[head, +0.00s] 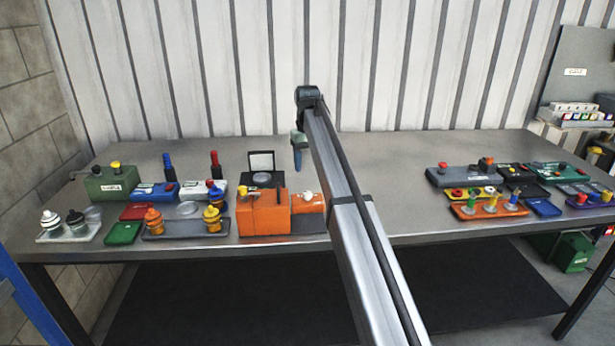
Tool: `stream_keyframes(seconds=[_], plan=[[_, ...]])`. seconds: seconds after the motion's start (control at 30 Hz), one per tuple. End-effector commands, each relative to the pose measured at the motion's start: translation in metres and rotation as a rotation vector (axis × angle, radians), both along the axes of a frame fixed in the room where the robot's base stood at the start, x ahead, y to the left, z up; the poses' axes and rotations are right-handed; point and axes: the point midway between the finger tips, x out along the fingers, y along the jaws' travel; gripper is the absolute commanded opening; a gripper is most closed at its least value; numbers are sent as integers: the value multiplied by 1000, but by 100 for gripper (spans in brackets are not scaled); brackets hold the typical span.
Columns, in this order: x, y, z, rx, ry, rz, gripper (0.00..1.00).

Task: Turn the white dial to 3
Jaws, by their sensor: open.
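A small white knob (308,195), which may be the white dial, sits on the orange block (264,212) near the front of the table. No numbers on it can be read at this size. A white stacked part (50,222) stands on a pale tray at the far left; I cannot tell whether it turns. My gripper (299,166) hangs down over the back middle of the table, behind and apart from the orange block. It is open and appears empty. My arm hides part of the table right of the block.
A black box with a raised lid (262,172) stands behind the orange block. Several coloured trays and bottles crowd the left, with a green box (113,184). More panels with knobs (489,208) fill the right. The table (400,170) is bare right of my arm.

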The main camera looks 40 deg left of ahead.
Motion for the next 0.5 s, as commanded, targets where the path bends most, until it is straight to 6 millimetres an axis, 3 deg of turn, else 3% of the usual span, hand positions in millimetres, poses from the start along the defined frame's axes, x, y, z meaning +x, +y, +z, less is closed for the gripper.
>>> stream_keyframes(seconds=[0.2,0.5], plan=[[0,0,27,0,0,0,56],[0,0,35,0,0,0,56]])
